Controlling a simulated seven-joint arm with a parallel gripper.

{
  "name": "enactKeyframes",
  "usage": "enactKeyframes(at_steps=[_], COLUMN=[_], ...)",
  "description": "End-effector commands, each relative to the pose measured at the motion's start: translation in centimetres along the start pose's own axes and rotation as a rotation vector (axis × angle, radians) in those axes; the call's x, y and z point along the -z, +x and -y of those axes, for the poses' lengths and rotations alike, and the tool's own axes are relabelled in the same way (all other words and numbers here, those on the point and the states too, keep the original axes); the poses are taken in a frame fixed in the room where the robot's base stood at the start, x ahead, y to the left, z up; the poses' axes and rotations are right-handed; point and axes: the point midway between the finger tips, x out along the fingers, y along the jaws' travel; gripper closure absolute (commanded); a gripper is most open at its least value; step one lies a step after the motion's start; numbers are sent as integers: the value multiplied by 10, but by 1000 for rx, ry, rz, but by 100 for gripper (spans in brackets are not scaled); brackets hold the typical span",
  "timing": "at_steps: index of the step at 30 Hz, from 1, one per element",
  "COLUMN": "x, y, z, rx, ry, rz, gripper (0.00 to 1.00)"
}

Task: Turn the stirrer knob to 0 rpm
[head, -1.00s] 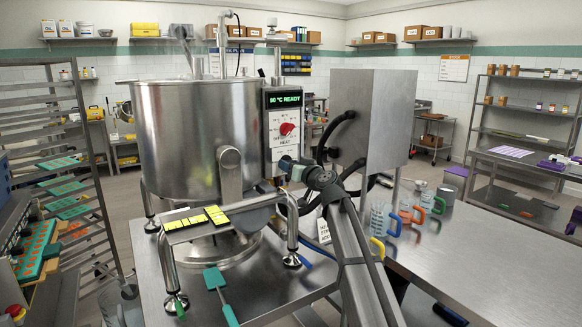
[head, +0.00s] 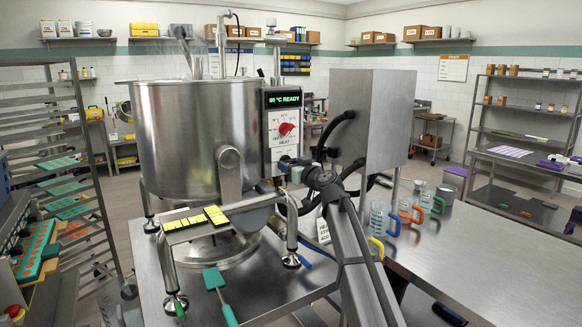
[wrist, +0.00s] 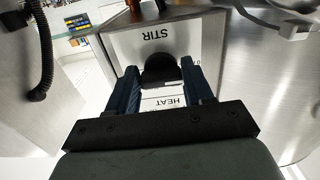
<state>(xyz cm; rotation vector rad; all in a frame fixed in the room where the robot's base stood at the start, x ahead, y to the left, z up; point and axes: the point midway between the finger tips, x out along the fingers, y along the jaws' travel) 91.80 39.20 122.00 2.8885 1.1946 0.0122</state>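The stirrer knob (wrist: 160,70) is black and sits on a white panel marked STIR (wrist: 156,34), which appears upside down in the wrist view. The fingers and gripper body hide most of the dial scale, and I cannot read the knob's setting. In the head view my gripper (head: 294,166) is at the lower part of the control box, and the stirrer knob is hidden there.
The steel kettle (head: 185,135) stands left of the control box. Above my gripper are a red heat knob (head: 287,129) and a display (head: 285,99) reading "90 °C READY". A grey cabinet (head: 375,120) stands close on the right. Several jugs (head: 405,217) are on the bench.

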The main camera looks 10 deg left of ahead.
Motion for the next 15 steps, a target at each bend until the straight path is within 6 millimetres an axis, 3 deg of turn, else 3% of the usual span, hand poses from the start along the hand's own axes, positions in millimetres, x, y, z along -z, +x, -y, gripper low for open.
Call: enactKeyframes(at_steps=[7,15], x=[0,-1], y=[0,-2], z=[0,0], rx=[1,1], ry=[2,2], rz=[1,1], gripper=[26,26])
